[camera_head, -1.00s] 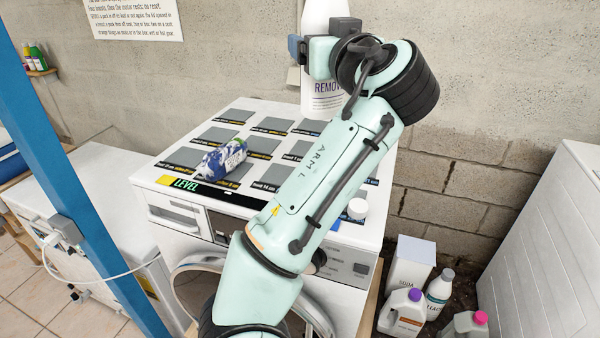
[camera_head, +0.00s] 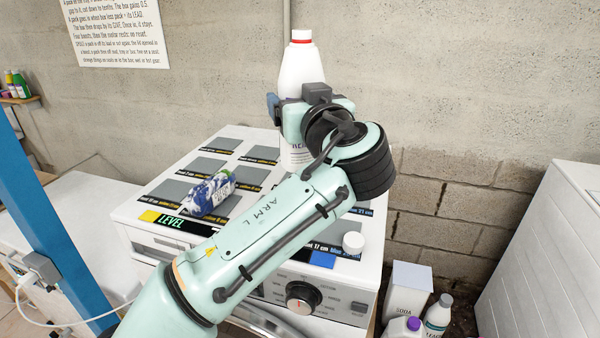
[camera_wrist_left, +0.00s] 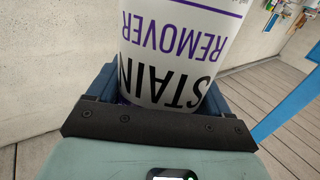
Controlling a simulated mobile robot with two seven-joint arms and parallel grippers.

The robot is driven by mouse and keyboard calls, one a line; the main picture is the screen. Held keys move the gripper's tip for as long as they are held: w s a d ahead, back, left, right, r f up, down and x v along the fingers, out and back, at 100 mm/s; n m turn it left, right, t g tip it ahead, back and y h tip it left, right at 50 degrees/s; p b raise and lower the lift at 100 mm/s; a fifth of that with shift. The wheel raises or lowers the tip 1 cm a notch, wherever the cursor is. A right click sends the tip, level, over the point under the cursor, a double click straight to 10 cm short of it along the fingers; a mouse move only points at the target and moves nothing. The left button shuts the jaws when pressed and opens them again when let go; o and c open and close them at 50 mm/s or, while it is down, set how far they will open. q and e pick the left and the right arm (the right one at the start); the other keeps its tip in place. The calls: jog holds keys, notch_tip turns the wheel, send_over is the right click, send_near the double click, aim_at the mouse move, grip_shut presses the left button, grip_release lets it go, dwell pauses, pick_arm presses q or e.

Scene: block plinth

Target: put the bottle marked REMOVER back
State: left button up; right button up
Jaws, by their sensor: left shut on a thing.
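The bottle marked STAIN REMOVER is white with a red-ringed cap and shows upright in the head view (camera_head: 301,68). Its label reads upside down in the left wrist view (camera_wrist_left: 182,50). My left gripper (camera_head: 290,117) is shut on the bottle around its middle; in the left wrist view its dark jaws flank the bottle. The bottle is over the back part of the white machine's top (camera_head: 243,143), which carries grey marked pads. My right gripper is not in view.
A crumpled blue and white pack (camera_head: 210,195) lies on the machine top near the LEVEL strip (camera_head: 185,225). A small white cap (camera_head: 353,243) sits at the front right. A SODA box (camera_head: 408,289) and bottles stand on the floor at right. A blue post (camera_head: 55,235) rises at left.

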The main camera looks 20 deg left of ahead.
aim_at(299, 152)
pick_arm(q)
jog(key=f, duration=0.2)
jog(key=f+b, duration=0.1)
jog(key=f, duration=0.2)
jog(key=s+f+b, duration=0.1)
jog(key=f, duration=0.2)
jog(key=shift+f, duration=0.2)
jog(key=shift+w+f, duration=0.15)
jog(key=shift+f, duration=0.1)
jog(key=f, duration=0.4)
jog(key=shift+w+f+b, duration=0.15)
jog(key=shift+w+b, duration=0.05)
jog(key=shift+b, duration=0.2)
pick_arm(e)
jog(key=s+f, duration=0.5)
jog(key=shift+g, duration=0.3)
pick_arm(q)
jog(key=shift+w, duration=0.1)
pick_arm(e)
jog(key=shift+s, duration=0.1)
